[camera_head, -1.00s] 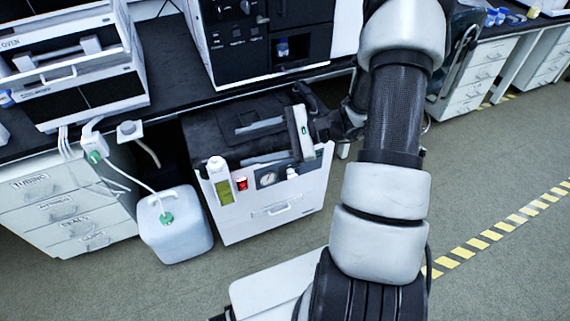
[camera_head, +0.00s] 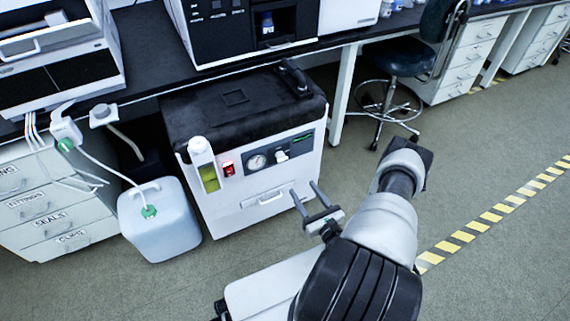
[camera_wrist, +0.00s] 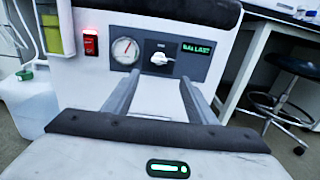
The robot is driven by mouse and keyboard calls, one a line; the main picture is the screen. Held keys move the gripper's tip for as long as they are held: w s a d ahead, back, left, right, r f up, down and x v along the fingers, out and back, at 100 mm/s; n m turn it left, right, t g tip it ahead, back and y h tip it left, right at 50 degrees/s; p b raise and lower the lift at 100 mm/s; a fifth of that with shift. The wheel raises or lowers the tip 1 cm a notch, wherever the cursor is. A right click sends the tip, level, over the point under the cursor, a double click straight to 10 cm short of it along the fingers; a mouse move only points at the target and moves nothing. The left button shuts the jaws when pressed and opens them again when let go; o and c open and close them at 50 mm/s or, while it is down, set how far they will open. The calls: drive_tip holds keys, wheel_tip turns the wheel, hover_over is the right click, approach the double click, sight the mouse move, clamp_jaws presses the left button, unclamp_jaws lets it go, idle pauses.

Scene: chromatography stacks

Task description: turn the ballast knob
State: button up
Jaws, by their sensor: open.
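The ballast knob (camera_wrist: 162,58) is a white pointer knob on a dark panel of the white pump unit (camera_wrist: 85,95). A green lit label reading BALLAST (camera_wrist: 196,50) sits right of it. In the head view the knob (camera_head: 282,156) is small, right of the round gauge (camera_head: 257,162). My gripper (camera_head: 304,190) is open and empty in front of the unit, below and to the right of the knob. In the wrist view its two fingers (camera_wrist: 158,82) reach toward the panel, one either side of the knob's column, apart from it.
A red lit switch (camera_wrist: 91,43) and a bottle of yellow-green liquid (camera_head: 206,170) are left of the gauge. A drawer-like handle (camera_head: 262,200) is low on the front. A white jug (camera_head: 160,225) with tubing stands left. The floor in front is open.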

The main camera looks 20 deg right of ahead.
sight(284, 160)
drive_tip(key=w+b, duration=0.1)
drive_tip(key=w, duration=0.4)
drive_tip(key=w+b, duration=0.1)
drive_tip(key=w, duration=0.4)
drive_tip(key=w+b, duration=0.1)
drive_tip(key=w, duration=0.4)
drive_tip(key=shift+w+a, duration=0.1)
drive_tip(key=shift+a, duration=0.15)
drive_tip(key=shift+c, duration=0.6)
drive_tip(key=c, duration=1)
drive_tip(key=shift+o, duration=0.2)
